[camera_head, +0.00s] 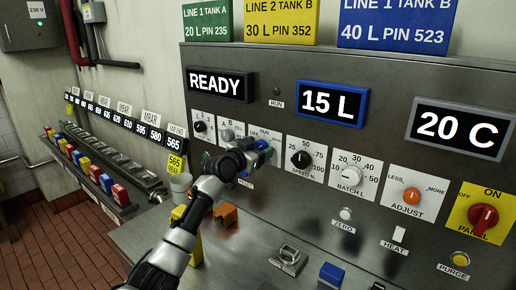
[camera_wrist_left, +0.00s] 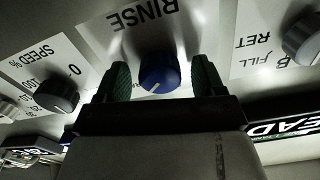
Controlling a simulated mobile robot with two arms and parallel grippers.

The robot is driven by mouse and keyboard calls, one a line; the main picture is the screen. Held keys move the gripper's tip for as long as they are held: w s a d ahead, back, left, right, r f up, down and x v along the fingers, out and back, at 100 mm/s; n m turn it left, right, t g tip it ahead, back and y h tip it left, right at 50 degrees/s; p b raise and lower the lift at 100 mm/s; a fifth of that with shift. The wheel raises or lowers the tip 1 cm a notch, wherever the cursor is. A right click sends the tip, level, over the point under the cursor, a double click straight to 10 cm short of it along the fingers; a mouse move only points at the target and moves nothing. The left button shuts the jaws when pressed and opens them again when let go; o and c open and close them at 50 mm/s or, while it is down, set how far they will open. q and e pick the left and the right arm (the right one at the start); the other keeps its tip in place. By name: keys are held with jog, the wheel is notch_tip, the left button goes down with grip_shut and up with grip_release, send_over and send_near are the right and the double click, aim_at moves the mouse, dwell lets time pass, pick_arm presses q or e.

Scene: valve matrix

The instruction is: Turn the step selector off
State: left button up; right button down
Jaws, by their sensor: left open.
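A blue knob (camera_head: 261,145) sits on a white plate with OFF and RUN at its top; I take it as the step selector, though no such name is readable. In the left wrist view, which is upside down, the blue knob (camera_wrist_left: 158,74) is below the word RINSE, with a pale mark on its face. My left gripper (camera_head: 246,154) is at this knob and partly covers its plate. In the wrist view my left gripper (camera_wrist_left: 163,76) is open, with one dark green finger on each side of the knob and gaps visible. My right gripper is not in view.
A grey FILL/RET knob (camera_head: 228,135) and a black SPEED knob (camera_head: 301,159) flank the blue knob closely. Displays read READY (camera_head: 220,84), 15 L (camera_head: 331,103) and 20 C (camera_head: 459,128). A red PANEL knob (camera_head: 483,218) is far right. An orange block (camera_head: 226,214) lies below my gripper.

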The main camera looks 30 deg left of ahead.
pick_arm(q)
jog(key=c, duration=0.9)
jog(key=n+p, duration=0.3)
jog(key=n, duration=0.7)
jog(key=shift+r, duration=0.1)
jog(key=n+p, duration=0.3)
jog(key=n, duration=0.2)
jog(key=shift+n, duration=0.3)
jog(key=n+p, duration=0.2)
jog(key=n, duration=0.2)
jog(key=shift+n, duration=0.3)
